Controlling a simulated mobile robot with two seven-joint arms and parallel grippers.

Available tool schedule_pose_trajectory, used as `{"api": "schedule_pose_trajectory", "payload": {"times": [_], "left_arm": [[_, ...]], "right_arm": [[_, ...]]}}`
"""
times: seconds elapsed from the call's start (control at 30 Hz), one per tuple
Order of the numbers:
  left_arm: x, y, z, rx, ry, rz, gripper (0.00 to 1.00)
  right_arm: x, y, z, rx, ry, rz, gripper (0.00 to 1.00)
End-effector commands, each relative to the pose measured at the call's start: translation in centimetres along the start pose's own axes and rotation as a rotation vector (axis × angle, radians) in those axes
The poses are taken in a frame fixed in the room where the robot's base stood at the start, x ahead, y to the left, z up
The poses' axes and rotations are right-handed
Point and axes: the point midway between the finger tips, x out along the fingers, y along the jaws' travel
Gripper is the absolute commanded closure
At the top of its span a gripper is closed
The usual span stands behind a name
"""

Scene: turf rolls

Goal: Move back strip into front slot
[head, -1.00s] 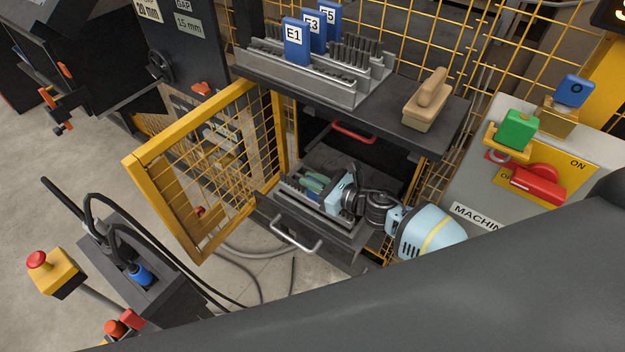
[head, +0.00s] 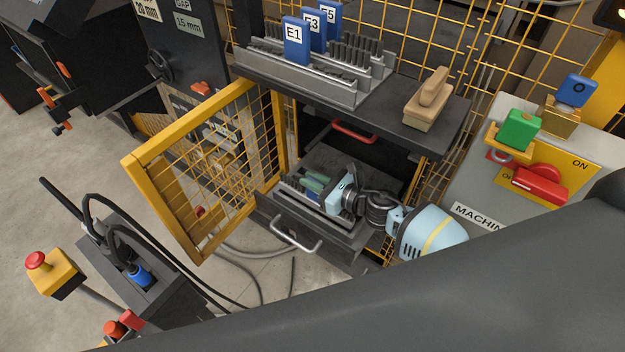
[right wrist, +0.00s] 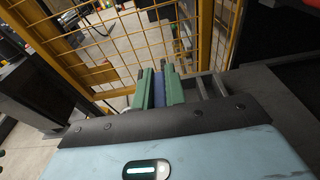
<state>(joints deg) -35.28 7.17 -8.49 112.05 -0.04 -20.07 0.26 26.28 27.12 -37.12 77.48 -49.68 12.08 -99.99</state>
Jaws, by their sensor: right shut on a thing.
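My right gripper (head: 313,186) reaches into the open dark drawer (head: 310,232) below the shelf. In the right wrist view its two green fingers (right wrist: 159,88) are shut on a blue strip (right wrist: 158,92), which stands between them. In the head view the pale blue hand and the fingers hide most of this strip. A grey slotted rack (head: 290,186) lies in the drawer around the fingertips. I cannot tell whether the strip is still seated in a slot. My left gripper is not in view.
A yellow mesh door (head: 190,175) stands open left of the drawer. On the shelf above are a metal rack (head: 318,82) with blue E1, E3 and E5 strips (head: 296,42) and a wooden block (head: 428,100). A red-handled switch panel (head: 540,180) is at right.

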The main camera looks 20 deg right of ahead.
Motion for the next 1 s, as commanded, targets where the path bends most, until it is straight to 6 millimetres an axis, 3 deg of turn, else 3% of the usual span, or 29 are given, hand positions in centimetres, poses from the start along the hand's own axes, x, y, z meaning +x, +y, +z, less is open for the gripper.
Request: {"api": "schedule_pose_trajectory", "payload": {"times": [1.0], "left_arm": [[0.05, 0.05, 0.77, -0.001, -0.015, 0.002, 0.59]], "right_arm": [[0.08, 0.0, -0.2, 0.0, -0.002, 0.0, 1.0]]}}
